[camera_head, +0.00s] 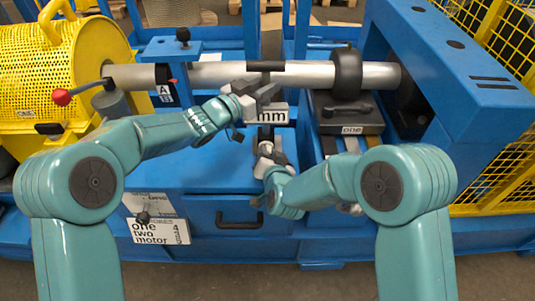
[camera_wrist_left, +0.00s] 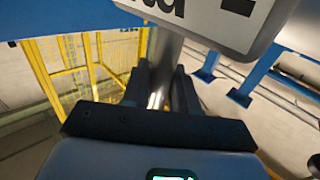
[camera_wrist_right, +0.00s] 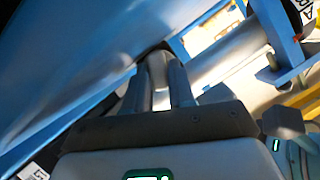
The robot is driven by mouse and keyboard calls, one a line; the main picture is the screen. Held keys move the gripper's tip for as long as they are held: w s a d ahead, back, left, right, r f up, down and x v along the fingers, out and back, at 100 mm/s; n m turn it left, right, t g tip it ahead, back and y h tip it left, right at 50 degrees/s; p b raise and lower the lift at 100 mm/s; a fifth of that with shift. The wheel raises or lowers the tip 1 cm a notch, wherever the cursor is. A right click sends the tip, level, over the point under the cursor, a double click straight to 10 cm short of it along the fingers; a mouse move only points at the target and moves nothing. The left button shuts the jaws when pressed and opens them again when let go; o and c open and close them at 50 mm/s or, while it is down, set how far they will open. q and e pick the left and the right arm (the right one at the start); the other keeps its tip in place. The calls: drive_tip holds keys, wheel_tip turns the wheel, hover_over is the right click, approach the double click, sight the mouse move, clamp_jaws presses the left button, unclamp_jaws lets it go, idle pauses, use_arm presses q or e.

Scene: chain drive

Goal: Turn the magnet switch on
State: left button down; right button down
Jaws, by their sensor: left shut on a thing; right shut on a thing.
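A pale box marked "mm" (camera_head: 266,114) sits between my two grippers in the middle of the head view. A lettered pale housing (camera_wrist_left: 225,18) fills the top of the left wrist view. My left gripper (camera_head: 264,90) is just above the "mm" box, below the long shaft, and is shut on a silver metal post (camera_wrist_left: 164,62). My right gripper (camera_head: 263,155) is lower, near the blue deck, and is shut on a grey metal part (camera_wrist_right: 160,72). I cannot tell which part is the magnet switch; the fingers hide much of what they hold.
The grey shaft (camera_head: 222,73) runs across above my grippers, with a dark collar (camera_head: 347,72) at right. A yellow mesh guard (camera_head: 62,82), a red-knobbed lever (camera_head: 62,97) and a dark block marked "one" (camera_head: 346,113) flank it. The blue deck (camera_head: 180,165) at front left is clear.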

drive_tip(key=c, duration=1.3)
unclamp_jaws()
drive_tip(key=shift+d, duration=0.1)
drive_tip(key=shift+s, duration=0.15)
drive_tip(key=v, duration=1.1)
drive_tip(key=shift+s+d+r, duration=0.15)
drive_tip(key=shift+s, duration=0.2)
